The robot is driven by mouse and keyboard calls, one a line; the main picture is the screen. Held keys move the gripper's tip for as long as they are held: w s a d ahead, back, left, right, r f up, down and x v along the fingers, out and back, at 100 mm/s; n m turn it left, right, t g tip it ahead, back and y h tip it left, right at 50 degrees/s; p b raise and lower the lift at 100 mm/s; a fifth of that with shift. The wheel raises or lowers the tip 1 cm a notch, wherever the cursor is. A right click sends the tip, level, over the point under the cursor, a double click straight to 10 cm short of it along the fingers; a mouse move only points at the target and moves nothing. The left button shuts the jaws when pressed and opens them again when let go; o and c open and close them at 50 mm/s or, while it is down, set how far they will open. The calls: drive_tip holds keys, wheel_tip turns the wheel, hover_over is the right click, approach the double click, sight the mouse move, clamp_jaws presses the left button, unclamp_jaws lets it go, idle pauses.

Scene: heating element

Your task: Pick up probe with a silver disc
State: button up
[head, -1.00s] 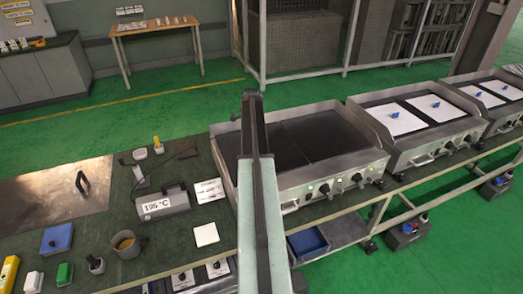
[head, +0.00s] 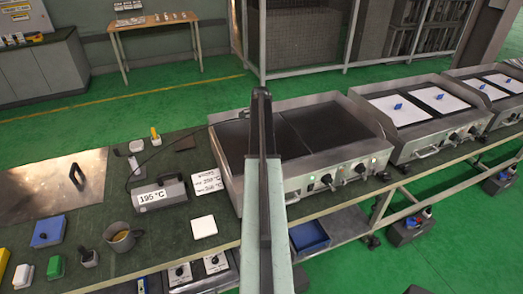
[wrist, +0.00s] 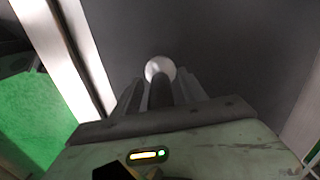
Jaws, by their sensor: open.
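The silver disc (wrist: 160,68) shows at the far end of a dark rod between my fingers in the wrist view. My gripper (wrist: 160,88) is open, with a finger on each side of the rod. I cannot tell whether either finger touches it. Behind the disc is a dark flat surface. In the head view, my arm reaches over the nearest hot plate (head: 325,130) and hides the gripper and disc. A dark cable (head: 212,124) runs from the bench towards the back left of this plate.
A grey box (head: 160,194) marked 195 °C, a mug (head: 121,238) and a white square (head: 204,227) sit on the dark bench. Other hot plates (head: 408,110) stand to the right. A raised steel rim surrounds the near plate.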

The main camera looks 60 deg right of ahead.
drive_tip(key=shift+f, duration=0.4)
clamp_jaws()
drive_tip(key=shift+r+p, duration=0.5)
drive_tip(key=shift+p, duration=0.1)
wheel_tip(320, 180, up, 3)
drive_tip(key=p, duration=0.3)
drive_tip(key=s+a, duration=0.3)
drive_tip(key=s, duration=0.1)
drive_tip(key=s+a, duration=0.3)
drive_tip(key=a, duration=0.1)
drive_tip(key=s+a+r+p, duration=0.1)
drive_tip(key=s+a, duration=0.3)
drive_tip(key=shift+s+a, duration=0.1)
drive_tip(key=shift+s, duration=0.2)
